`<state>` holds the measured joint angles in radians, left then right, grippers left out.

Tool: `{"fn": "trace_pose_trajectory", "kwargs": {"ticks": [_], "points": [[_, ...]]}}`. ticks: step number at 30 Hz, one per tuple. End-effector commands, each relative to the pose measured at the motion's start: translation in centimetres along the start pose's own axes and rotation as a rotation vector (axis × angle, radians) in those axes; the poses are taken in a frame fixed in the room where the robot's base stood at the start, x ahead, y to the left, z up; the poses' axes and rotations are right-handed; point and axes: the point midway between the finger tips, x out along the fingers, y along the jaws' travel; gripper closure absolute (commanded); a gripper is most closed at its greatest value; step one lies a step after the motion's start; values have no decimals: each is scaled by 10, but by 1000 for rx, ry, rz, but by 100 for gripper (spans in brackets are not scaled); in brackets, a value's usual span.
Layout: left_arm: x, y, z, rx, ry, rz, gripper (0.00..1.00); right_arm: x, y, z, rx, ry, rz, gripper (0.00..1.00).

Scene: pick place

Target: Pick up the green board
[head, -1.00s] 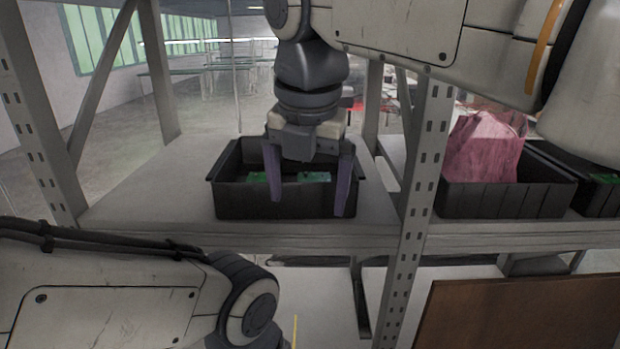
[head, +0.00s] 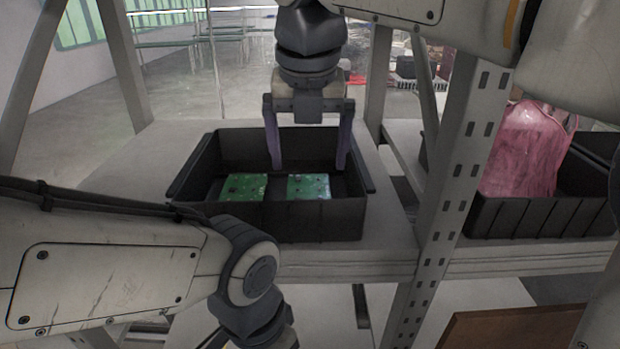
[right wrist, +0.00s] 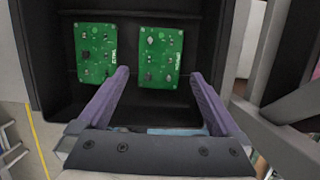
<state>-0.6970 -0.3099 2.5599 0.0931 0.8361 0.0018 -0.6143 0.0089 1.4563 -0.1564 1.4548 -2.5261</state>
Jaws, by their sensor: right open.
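Two green boards lie side by side in a black bin on the shelf. In the head view one green board (head: 244,187) is at the left and the other green board (head: 308,186) is at the right. They also show in the right wrist view, one at the left (right wrist: 96,52) and one at the right (right wrist: 160,57). The black bin (head: 270,222) stands on the grey shelf. My right gripper (head: 307,168) is open and empty, fingers pointing down over the back of the bin, behind the boards. My left gripper is out of the frame; only my left arm shows.
A second black bin (head: 540,218) with a pink bag (head: 522,150) in it stands at the right, beyond a grey slotted post (head: 455,190). Another post (head: 40,80) rises at the left. Bare shelf (head: 140,165) lies left of the bin.

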Motion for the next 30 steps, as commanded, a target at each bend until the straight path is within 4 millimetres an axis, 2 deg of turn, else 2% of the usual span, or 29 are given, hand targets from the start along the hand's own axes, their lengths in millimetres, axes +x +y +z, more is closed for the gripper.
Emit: {"fn": "trace_pose_trajectory", "kwargs": {"ticks": [8,16,30], "points": [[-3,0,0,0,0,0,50,24,1,0,-4,3,0,0],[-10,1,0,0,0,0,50,61,-2,-1,-2,2,0,0],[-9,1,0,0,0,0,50,66,-2,-1,0,0,0,0]]}}
